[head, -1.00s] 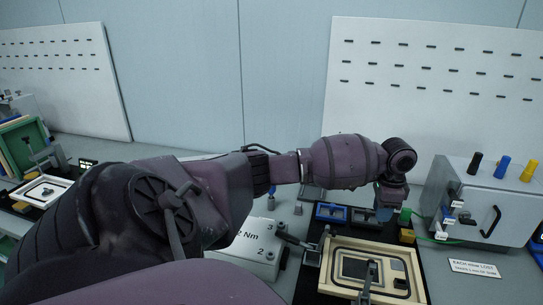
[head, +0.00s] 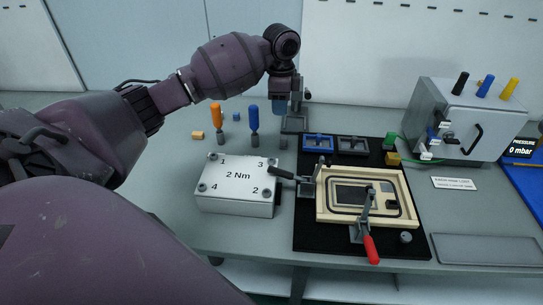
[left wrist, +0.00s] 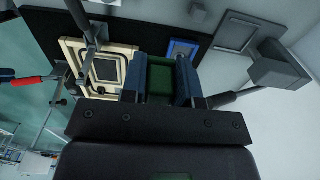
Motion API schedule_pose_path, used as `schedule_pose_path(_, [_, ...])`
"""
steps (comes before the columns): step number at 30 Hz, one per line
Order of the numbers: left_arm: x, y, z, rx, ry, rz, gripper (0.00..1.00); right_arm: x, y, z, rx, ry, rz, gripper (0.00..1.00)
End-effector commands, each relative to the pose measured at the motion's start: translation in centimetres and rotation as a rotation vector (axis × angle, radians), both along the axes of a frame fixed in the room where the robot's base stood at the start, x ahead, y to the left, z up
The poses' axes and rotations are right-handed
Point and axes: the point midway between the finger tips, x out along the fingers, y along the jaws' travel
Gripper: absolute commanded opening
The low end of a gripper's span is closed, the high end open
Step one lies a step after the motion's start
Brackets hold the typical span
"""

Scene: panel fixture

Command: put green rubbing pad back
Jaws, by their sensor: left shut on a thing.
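My left gripper (head: 281,108) hangs in the head view above the back of the bench, behind and left of the blue holder (head: 318,142). In the left wrist view its two dark blue fingers (left wrist: 160,82) are shut on the green rubbing pad (left wrist: 160,76), seen as a dark green block between them. The pad cannot be made out in the head view. The blue holder also shows in the left wrist view (left wrist: 181,47), beyond the fingers. A dark grey holder (head: 352,146) sits right of it on the black mat (head: 310,236). My right gripper is not in view.
A wooden frame fixture (head: 325,212) with a red-handled clamp (head: 371,248) stands on the mat. Left are a "2 Nm" box (head: 236,187) and upright orange (head: 215,114) and blue (head: 253,118) tools. A grey vacuum box (head: 458,118) stands right.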

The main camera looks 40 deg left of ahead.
Motion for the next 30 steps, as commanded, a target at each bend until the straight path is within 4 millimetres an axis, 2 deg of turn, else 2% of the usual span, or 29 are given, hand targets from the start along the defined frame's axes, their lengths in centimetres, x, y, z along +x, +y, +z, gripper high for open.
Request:
schedule_pose_path(12, [-0.1,-0.1,-9.0,0.000,0.008,-0.003,0.00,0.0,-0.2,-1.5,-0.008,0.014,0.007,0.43])
schedule_pose_path(18, [-0.1,0.0,-12.7,-0.001,0.005,-0.001,0.00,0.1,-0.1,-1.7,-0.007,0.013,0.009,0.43])
schedule_pose_path(26, [0.0,0.0,-14.2,-0.001,0.002,-0.002,0.00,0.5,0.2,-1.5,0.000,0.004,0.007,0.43])
schedule_pose_path(30, [-0.1,0.0,-15.6,-0.001,0.005,-0.001,0.00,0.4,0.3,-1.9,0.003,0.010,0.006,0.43])
